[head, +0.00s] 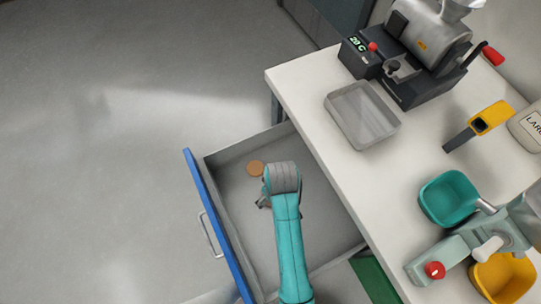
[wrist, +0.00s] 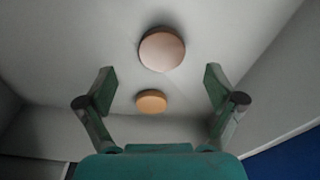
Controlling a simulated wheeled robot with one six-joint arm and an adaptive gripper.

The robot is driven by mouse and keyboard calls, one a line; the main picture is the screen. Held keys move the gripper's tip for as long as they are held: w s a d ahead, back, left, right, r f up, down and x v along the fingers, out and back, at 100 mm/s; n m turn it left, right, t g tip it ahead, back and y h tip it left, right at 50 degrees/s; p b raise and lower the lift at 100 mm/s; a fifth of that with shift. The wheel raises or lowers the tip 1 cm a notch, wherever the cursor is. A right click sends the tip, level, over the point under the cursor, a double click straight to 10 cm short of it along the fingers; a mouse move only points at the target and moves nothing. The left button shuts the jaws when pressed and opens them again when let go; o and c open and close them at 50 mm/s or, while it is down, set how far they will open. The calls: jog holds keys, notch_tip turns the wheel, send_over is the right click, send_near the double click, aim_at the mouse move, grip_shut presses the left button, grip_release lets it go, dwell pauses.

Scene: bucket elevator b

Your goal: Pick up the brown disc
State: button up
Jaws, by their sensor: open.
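In the wrist view two round discs lie on the grey floor of the drawer. One is a pinkish-brown disc (wrist: 162,49), the larger in view, beyond my fingertips. The other is an orange-tan disc (wrist: 151,101), which shows between my fingers. I cannot tell for certain which one the task calls brown. In the head view one brownish-orange disc (head: 256,168) shows near the far end of the drawer, just up and left of my gripper (head: 263,203); the other disc is hidden there. My gripper (wrist: 160,88) is open and empty, inside the drawer's outline, apart from both discs.
The open drawer (head: 228,153) has a blue front (head: 215,220) with a handle (head: 210,234). The white counter (head: 315,110) overhangs its right side, bearing a grey tray (head: 362,115), a machine (head: 420,55) and a teal bin (head: 448,198). The floor at left is clear.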

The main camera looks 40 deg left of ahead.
jog(key=f, duration=0.2)
jog(key=a+f, duration=0.1)
jog(key=f, duration=0.2)
jog(key=shift+r, duration=0.1)
jog(key=shift+c, duration=0.2)
jog(key=c, duration=1.2)
jog(key=shift+c, duration=0.2)
